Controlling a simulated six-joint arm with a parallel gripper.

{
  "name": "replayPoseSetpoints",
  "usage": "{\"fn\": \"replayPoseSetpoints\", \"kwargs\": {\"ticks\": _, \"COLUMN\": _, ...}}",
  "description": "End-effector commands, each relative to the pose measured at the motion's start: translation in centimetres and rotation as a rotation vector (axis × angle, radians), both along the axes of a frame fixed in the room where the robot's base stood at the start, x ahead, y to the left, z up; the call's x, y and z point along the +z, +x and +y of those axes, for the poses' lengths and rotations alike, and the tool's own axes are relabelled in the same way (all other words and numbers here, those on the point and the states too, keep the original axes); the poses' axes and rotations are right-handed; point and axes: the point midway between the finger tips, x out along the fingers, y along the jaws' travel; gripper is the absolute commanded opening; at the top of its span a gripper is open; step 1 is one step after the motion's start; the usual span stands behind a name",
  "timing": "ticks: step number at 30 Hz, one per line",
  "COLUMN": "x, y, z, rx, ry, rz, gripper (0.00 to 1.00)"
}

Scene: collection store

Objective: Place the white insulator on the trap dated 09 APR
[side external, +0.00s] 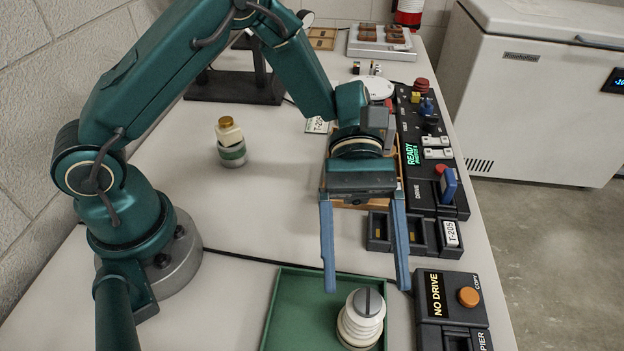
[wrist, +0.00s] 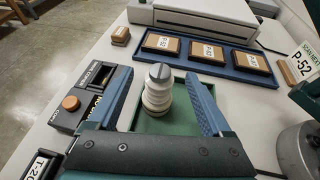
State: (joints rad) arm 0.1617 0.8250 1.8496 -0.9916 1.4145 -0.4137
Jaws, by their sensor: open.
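The white insulator (side external: 361,322), ribbed with a grey slotted top, stands upright in a green tray (side external: 285,310) at the bottom of the side view. It also shows in the wrist view (wrist: 158,96), between my fingers. My gripper (side external: 365,288) is open and empty, its two blue fingers pointing down towards the insulator. In the wrist view my gripper (wrist: 160,78) has a finger on either side of the insulator, with gaps showing; contact is not visible. I cannot read a 09 APR date on anything in view.
A black NO DRIVE box (side external: 450,297) with an orange button stands right of the tray. A black control panel (side external: 425,150) runs along the right edge. A blue tray (wrist: 230,70) holds labelled brown blocks. A cream-and-green stack (side external: 231,143) stands on open bench left of my gripper.

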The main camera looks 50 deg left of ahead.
Motion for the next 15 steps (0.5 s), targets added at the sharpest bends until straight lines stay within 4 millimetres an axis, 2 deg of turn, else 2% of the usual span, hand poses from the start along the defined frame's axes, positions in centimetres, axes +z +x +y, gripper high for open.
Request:
{"fn": "replayPoseSetpoints", "kwargs": {"ticks": 1, "x": 0.5, "y": 0.9, "z": 1.0, "rx": 0.008, "ry": -0.002, "rz": -0.005, "gripper": 0.83}}
{"fn": "replayPoseSetpoints", "kwargs": {"ticks": 7, "x": 2.0, "y": 3.0, "z": 4.1, "rx": 0.004, "ry": 0.002, "rz": -0.004, "gripper": 0.83}}
{"fn": "replayPoseSetpoints", "kwargs": {"ticks": 15, "x": 3.0, "y": 4.3, "z": 5.9, "rx": 0.000, "ry": 0.002, "rz": 0.000, "gripper": 0.83}}
